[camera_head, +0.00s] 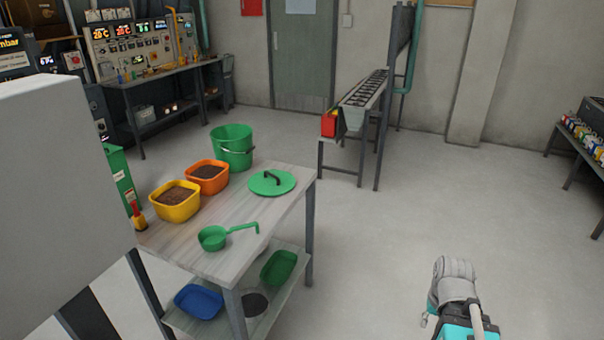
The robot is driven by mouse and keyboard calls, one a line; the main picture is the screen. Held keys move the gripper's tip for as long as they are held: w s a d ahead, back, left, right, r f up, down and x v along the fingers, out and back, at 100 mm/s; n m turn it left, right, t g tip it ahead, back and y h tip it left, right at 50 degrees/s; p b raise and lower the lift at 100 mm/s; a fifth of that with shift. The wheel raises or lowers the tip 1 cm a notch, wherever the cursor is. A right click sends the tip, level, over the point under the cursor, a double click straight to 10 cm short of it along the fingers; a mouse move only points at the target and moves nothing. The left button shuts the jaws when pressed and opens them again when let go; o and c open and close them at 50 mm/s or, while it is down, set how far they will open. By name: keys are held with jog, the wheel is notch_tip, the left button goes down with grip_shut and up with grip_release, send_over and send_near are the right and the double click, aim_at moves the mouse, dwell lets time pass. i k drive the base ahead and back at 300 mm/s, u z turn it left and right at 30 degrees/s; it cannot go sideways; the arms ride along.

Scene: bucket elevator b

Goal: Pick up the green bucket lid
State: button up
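The green bucket lid (271,182) lies flat on the wooden table, near its right edge. It is a round disc with a dark arched handle on top. The lid is fully visible and nothing touches it from above. Part of my arm shows at the lower right, well apart from the lid and the table. My gripper itself cannot be made out in this view.
The table (190,240) also bears a green bucket (232,147), orange (207,177) and yellow (175,201) tubs of brown material, and a green scoop (213,239). Trays sit on its lower shelf. A grey panel (60,190) blocks the left. The floor right of the table is clear.

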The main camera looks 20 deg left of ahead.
aim_at(270, 182)
jog(key=z, duration=0.05)
jog(key=i, duration=1.5)
jog(key=u, duration=0.8)
jog(key=i, duration=0.35)
jog(key=u, duration=0.2)
jog(key=k, duration=0.9)
jog(key=u, duration=0.15)
jog(key=i, duration=0.55)
